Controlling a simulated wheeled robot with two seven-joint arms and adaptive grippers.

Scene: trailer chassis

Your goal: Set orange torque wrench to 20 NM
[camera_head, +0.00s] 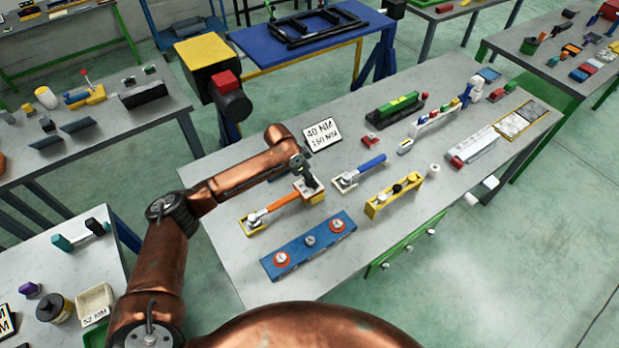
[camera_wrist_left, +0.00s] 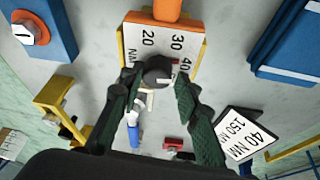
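The orange torque wrench (camera_head: 279,207) lies in a yellow holder on the grey workbench. Its white scale plate (camera_wrist_left: 146,43), marked 20, 30 and 40 NM, fills the upper middle of the left wrist view. A dark round knob (camera_wrist_left: 157,69) sits on the plate, with a pale mark on its lower right side, toward the 40. My left gripper (camera_head: 302,172) is over the scale end of the wrench; in the wrist view its green fingers (camera_wrist_left: 158,80) stand apart, one on each side of the knob. I cannot tell whether they touch it. My right gripper is out of view.
A sign (camera_head: 321,133) reading 40 NM and 150 NM stands behind the gripper. A blue-handled wrench (camera_head: 367,168) lies to the right, beside a yellow rack (camera_head: 393,200). A blue block (camera_head: 330,241) with several dials lies in front. Bare bench lies between these things.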

